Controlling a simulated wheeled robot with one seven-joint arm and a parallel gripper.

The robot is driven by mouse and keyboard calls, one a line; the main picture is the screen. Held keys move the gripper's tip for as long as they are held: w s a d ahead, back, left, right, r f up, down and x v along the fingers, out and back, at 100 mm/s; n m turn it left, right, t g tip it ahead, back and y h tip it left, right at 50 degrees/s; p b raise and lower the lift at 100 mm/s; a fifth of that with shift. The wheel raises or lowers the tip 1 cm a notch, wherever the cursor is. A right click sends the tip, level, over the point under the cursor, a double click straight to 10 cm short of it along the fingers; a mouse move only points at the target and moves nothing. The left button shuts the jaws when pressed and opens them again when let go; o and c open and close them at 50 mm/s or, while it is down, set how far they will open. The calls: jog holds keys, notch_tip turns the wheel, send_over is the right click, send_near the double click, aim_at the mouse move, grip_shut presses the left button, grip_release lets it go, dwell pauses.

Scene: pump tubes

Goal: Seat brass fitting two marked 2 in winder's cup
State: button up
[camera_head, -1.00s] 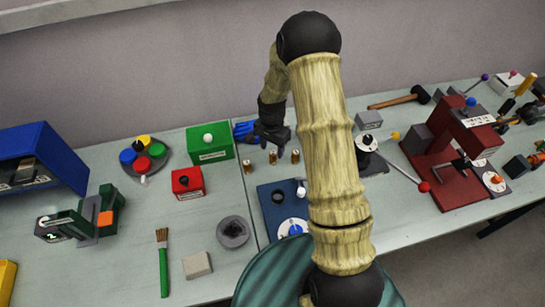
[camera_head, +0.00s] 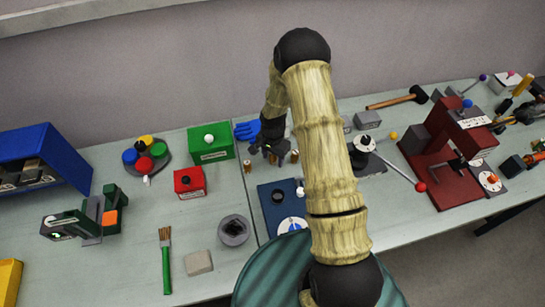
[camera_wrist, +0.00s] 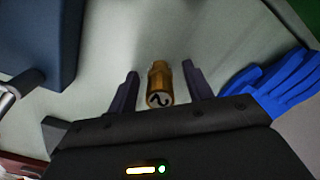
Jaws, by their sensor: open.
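The brass fitting marked 2 (camera_wrist: 160,84) stands between the two fingers of my gripper (camera_wrist: 160,72) in the wrist view, its numbered end facing the camera. The fingers are open, with a gap on each side of it. In the head view my gripper (camera_head: 273,152) is low over the row of brass fittings and partly hides them. One fitting (camera_head: 247,167) shows at its left and another (camera_head: 294,156) at its right. The winder appears to be the blue base (camera_head: 265,214) with a dark round cup (camera_head: 278,198), nearer the front than my gripper.
A blue glove (camera_head: 246,131) lies behind my gripper and shows right of it in the wrist view. Green (camera_head: 212,156) and red (camera_head: 189,192) boxes stand to the left. A grey round dish (camera_head: 233,242) is front left. My arm hides part of the bench.

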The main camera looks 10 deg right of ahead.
grip_shut()
jog(key=shift+r, duration=0.15)
notch_tip(320, 180, up, 10)
jog(key=shift+f+b, duration=0.1)
jog(key=shift+b, duration=1.15)
